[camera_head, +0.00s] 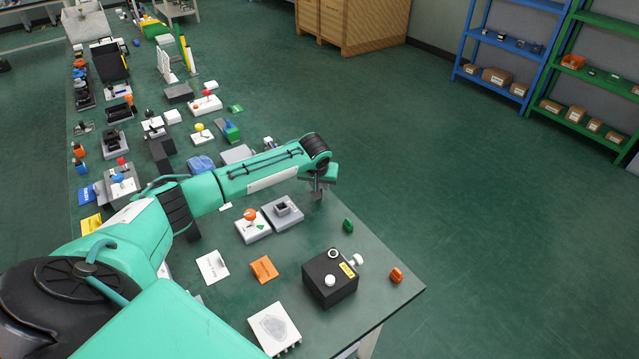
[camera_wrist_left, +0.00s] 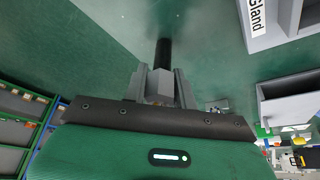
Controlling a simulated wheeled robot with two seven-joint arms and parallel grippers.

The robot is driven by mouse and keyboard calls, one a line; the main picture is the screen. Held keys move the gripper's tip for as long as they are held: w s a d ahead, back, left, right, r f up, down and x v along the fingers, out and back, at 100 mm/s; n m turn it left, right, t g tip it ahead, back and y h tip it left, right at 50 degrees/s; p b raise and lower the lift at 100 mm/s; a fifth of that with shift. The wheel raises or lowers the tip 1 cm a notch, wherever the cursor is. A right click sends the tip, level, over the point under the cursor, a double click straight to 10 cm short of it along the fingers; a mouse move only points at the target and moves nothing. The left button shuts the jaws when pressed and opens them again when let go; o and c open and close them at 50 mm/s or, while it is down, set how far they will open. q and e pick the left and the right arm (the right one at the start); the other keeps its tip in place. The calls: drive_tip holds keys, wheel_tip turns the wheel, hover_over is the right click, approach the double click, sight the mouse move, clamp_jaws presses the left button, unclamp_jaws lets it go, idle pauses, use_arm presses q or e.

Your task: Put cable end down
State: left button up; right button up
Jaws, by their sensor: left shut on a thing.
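My left gripper (camera_head: 318,194) hangs over the right part of the green table, just right of a grey block with a dark square opening (camera_head: 290,206). In the left wrist view, the gripper (camera_wrist_left: 161,84) is shut on a dark, rod-like cable end (camera_wrist_left: 163,52), which sticks out past the fingertips. A grey piece labelled "Gland" (camera_wrist_left: 286,14) shows at the top right of that view, apart from the cable end. I cannot tell whether the cable end touches the table. My right gripper is not in view.
A white box with an orange knob (camera_head: 252,228) stands beside the grey block. A green piece (camera_head: 348,225), an orange piece (camera_head: 397,275) and a black box with knobs (camera_head: 330,282) lie nearer the front. Many small items crowd the table's far left. Table around the green piece is clear.

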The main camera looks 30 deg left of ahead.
use_arm(q)
drive_tip(key=shift+f, duration=0.15)
drive_tip(key=o, duration=0.9)
drive_tip(key=shift+o, duration=0.3)
drive_tip(key=shift+r, duration=0.35)
drive_tip(key=v, duration=1.1)
drive_tip(key=shift+r, duration=0.35)
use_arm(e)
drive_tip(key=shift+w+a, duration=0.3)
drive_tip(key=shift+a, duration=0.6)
use_arm(q)
drive_tip(key=shift+s, duration=0.15)
